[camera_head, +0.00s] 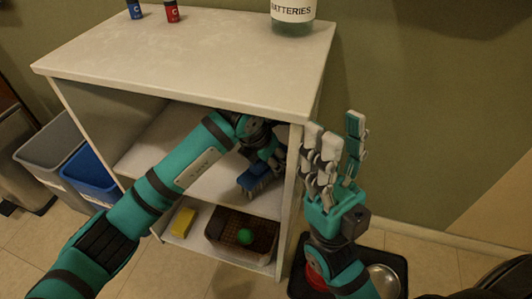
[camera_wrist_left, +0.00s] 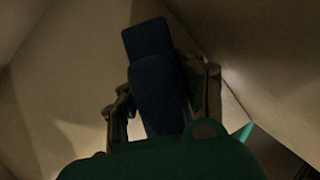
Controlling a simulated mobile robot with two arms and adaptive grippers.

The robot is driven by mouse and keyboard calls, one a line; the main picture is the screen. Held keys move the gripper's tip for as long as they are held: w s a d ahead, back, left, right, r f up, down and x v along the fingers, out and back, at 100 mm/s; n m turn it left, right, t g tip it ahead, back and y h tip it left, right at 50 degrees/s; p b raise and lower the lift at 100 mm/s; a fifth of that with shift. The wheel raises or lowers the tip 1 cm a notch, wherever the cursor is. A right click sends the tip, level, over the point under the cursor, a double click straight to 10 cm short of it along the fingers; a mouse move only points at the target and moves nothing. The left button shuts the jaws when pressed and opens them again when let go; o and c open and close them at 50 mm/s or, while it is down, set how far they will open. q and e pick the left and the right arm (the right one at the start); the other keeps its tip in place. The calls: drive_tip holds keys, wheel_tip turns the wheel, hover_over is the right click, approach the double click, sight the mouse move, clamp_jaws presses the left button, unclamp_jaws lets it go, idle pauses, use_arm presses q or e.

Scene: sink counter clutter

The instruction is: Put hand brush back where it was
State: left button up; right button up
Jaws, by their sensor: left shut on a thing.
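The hand brush (camera_head: 254,181) is blue with bristles underneath. My left gripper (camera_head: 264,150) reaches into the right side of the white shelf unit and is shut on the brush, above or at the middle shelf; I cannot tell whether the bristles touch it. In the left wrist view the brush (camera_wrist_left: 158,75) shows as a dark blue shape between the fingers. My right gripper (camera_head: 338,148) is open and empty, fingers pointing up, outside the unit's right side.
The white shelf unit (camera_head: 200,55) carries a batteries jar (camera_head: 292,16) and two small batteries on top. Its bottom shelf holds a yellow sponge (camera_head: 182,222) and a brown basket (camera_head: 222,240) with a green ball. Bins (camera_head: 92,172) stand left; a black tray lies right.

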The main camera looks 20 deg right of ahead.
use_arm(q)
drive_tip(key=shift+a+r, duration=0.1)
drive_tip(key=shift+a, duration=0.05)
drive_tip(key=shift+s+d, duration=0.1)
drive_tip(key=shift+d, duration=0.1)
drive_tip(key=o, duration=1.2)
